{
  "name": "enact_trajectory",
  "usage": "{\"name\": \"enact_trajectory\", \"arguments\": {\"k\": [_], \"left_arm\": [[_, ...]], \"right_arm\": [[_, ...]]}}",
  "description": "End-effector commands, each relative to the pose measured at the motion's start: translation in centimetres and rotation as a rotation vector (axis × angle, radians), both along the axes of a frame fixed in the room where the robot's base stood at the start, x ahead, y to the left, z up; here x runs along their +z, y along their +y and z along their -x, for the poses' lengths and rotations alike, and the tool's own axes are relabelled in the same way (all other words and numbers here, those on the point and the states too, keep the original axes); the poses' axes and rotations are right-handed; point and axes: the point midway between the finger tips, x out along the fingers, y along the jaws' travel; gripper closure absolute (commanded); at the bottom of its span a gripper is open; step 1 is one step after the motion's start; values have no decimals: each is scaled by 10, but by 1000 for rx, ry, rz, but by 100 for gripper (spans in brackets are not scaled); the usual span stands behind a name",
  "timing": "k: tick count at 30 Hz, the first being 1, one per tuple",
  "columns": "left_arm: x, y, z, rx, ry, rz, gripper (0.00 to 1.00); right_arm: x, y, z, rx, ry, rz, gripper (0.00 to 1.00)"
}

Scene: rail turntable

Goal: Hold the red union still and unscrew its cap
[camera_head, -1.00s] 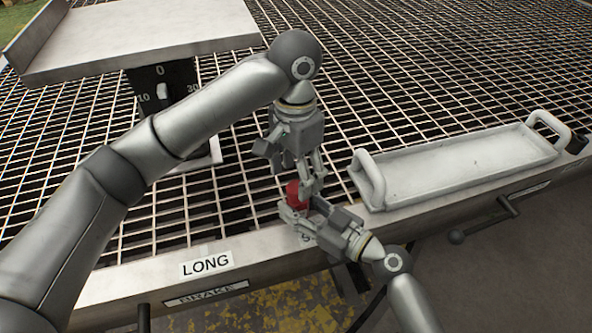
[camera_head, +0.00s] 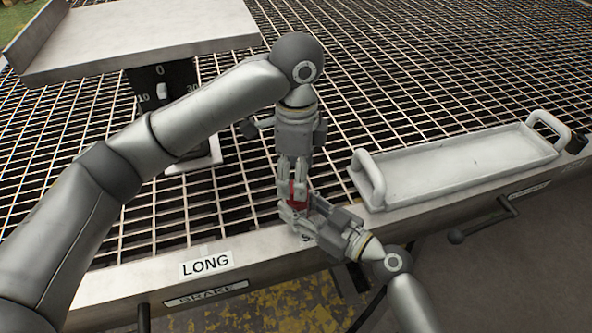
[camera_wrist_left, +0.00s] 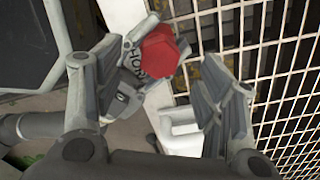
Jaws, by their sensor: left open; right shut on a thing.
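The red union (camera_head: 298,192) stands at the front rail of the grating, mostly hidden behind gripper fingers in the head view. In the left wrist view its red hexagonal cap (camera_wrist_left: 160,52) shows from above. My right gripper (camera_head: 298,212) is shut on the union low down, coming in from the lower right. My left gripper (camera_head: 292,180) points down over the union from above, its fingers on either side of the cap in the head view. In the left wrist view its two fingers (camera_wrist_left: 165,95) are spread apart; I cannot tell whether they touch the cap.
A white tray with raised handles (camera_head: 455,165) lies to the right on the grating's edge. The front rail (camera_head: 120,290) carries a LONG label (camera_head: 206,263). A pale platform on a dark post (camera_head: 140,35) stands at the back left. Open grating (camera_head: 420,70) lies behind.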

Motion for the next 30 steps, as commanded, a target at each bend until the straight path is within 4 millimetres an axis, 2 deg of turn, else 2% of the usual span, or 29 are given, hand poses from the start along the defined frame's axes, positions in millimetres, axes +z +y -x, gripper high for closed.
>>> {"name": "enact_trajectory", "arguments": {"k": [11,30], "left_arm": [[-2,0,0,-5,0,0,36],[-38,-1,2,-4,2,0,36]], "right_arm": [[-2,0,0,0,2,4,97],[-2,0,0,0,2,4,97]]}}
